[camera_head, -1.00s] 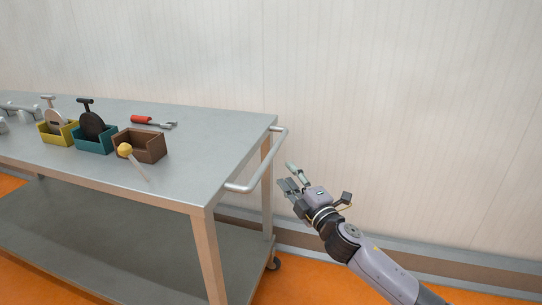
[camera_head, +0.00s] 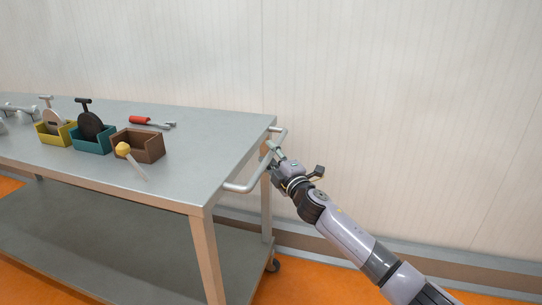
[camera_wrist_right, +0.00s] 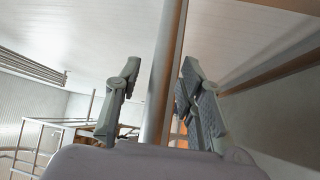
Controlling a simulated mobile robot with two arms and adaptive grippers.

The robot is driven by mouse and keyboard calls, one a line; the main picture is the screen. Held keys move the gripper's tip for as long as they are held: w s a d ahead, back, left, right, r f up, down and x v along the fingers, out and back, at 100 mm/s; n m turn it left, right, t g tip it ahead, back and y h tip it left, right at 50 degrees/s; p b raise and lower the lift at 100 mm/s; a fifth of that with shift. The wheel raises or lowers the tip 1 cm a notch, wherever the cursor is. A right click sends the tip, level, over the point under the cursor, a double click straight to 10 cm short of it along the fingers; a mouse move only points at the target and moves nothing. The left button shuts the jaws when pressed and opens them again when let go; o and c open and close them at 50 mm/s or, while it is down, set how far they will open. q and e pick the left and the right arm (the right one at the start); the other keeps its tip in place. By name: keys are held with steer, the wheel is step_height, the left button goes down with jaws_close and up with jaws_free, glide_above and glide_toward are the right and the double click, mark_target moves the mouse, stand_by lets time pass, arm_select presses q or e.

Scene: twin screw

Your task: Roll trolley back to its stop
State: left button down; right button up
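The trolley is a grey metal table (camera_head: 205,170) with a lower shelf (camera_head: 110,240) and a bar push handle (camera_head: 240,187) on its right end. My right gripper (camera_head: 272,151) is at the handle's far half. In the right wrist view, the two fingers (camera_wrist_right: 158,85) are spread apart, with the grey handle bar (camera_wrist_right: 163,70) running between them. Gaps show on both sides of the bar, so the fingers are not closed on it. My left gripper is in neither view. No stop for the trolley can be made out.
On the trolley top are a yellow bin (camera_head: 55,135), a teal bin (camera_head: 93,140), a brown bin (camera_head: 140,147), a red-handled tool (camera_head: 150,123) and a yellow-knobbed tool (camera_head: 124,149). A pale wall (camera_head: 400,110) runs behind; orange floor (camera_head: 310,285) shows below.

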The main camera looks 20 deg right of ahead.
jaws_close()
stand_by(0.7)
